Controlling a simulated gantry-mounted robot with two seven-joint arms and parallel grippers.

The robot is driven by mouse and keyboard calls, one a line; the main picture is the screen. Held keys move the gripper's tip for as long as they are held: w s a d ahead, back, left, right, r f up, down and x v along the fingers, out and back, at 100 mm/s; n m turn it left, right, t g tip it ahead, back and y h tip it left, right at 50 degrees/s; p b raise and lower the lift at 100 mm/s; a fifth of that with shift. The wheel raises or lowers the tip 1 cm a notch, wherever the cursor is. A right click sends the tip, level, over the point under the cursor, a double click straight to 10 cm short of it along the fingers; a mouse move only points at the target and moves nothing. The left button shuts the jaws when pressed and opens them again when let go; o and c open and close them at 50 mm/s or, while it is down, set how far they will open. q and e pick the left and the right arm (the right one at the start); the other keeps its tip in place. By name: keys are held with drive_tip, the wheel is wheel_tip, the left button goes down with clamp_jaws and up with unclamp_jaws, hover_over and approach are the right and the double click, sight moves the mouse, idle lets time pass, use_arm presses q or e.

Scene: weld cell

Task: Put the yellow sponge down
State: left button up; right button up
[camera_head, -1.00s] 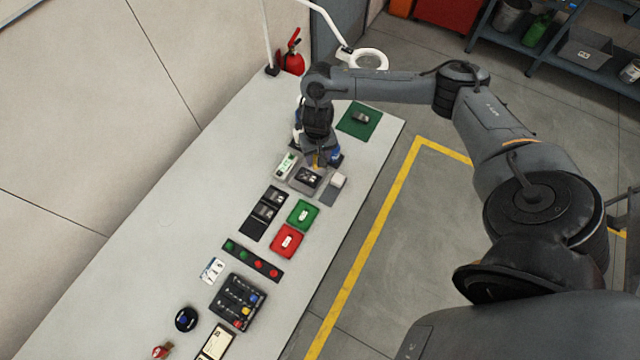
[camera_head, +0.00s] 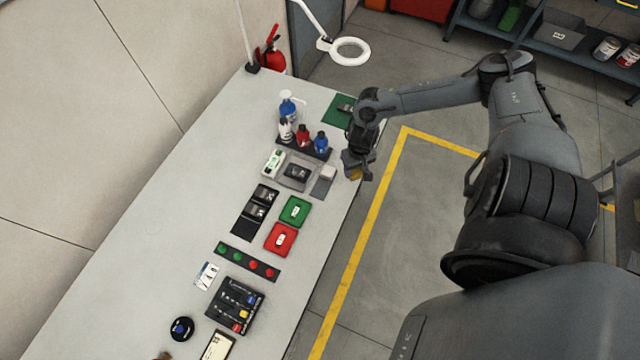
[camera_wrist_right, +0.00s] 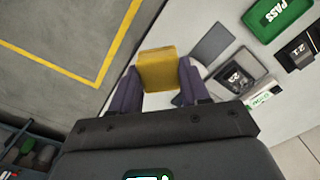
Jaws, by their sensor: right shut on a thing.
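The yellow sponge (camera_wrist_right: 158,68) is between the fingers of my right gripper (camera_wrist_right: 157,85), which is shut on it. In the head view the right gripper (camera_head: 356,172) is at the table's right edge, and only a small yellow patch of the sponge (camera_head: 354,174) shows beneath it. In the wrist view the sponge overlaps the table edge, with floor to its left; its height above the table is hard to tell. My left gripper is not in view.
On the white table (camera_head: 150,225), a grey pad (camera_head: 322,187) with a pale block lies left of the gripper. Nearby are a grey tray (camera_head: 296,173), several bottles (camera_head: 303,134), a green mat (camera_head: 336,108), a green tray (camera_head: 295,211) and a red tray (camera_head: 281,239). The left side is bare.

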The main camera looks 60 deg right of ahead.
hover_over(320, 190)
wheel_tip(320, 190, down, 7)
drive_tip(key=shift+b, duration=0.45)
wheel_tip(320, 190, down, 3)
drive_tip(key=shift+a+f, duration=0.1)
drive_tip(key=shift+f, duration=0.45)
drive_tip(key=shift+f+b, duration=0.1)
drive_tip(key=shift+b, duration=0.2)
drive_tip(key=o, duration=1)
